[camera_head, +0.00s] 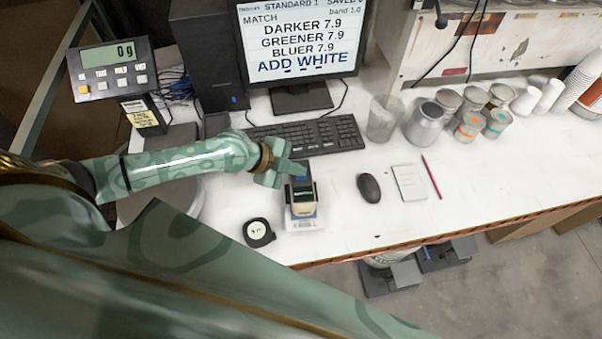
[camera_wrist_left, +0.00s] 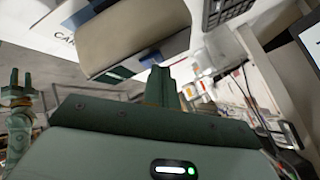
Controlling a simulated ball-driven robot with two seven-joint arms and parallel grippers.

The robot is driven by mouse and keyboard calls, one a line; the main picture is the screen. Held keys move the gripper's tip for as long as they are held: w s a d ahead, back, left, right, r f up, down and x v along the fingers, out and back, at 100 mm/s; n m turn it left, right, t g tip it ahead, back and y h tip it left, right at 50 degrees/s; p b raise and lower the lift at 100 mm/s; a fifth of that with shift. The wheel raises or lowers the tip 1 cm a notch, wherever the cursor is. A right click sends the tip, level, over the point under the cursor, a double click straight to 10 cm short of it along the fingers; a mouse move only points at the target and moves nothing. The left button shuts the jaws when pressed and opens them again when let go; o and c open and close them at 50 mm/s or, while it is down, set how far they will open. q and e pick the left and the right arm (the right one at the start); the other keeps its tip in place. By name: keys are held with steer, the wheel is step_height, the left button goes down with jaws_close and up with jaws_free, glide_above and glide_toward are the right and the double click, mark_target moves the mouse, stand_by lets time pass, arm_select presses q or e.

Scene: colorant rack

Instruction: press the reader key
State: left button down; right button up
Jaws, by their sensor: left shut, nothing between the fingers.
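The reader (camera_head: 303,209) is a small cream and dark device with blue on its upper part, near the table's front edge. My left gripper (camera_head: 284,173) is shut and empty at the reader's upper end, partly covering it. In the left wrist view the reader (camera_wrist_left: 130,35) looms large, and the shut fingers (camera_wrist_left: 158,85) point at its lower edge. I cannot tell whether they touch it. The key itself is not clearly visible. A green gripper, my right one (camera_wrist_left: 21,82), shows small at the left of the wrist view, its fingers apart.
A tape measure (camera_head: 259,232) lies left of the reader, a mouse (camera_head: 369,188) to its right. A keyboard (camera_head: 308,136) and a monitor (camera_head: 300,40) reading "ADD WHITE" stand behind. A notepad (camera_head: 409,182) and red pencil (camera_head: 431,177) lie further right. The front right table is clear.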

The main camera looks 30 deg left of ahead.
stand_by(0.3)
arm_select(q)
steer(key=shift+r+p, duration=0.7)
steer(key=shift+r, duration=0.05)
step_height(320, 180, up, 5)
steer(key=p, duration=0.4)
stand_by(0.8)
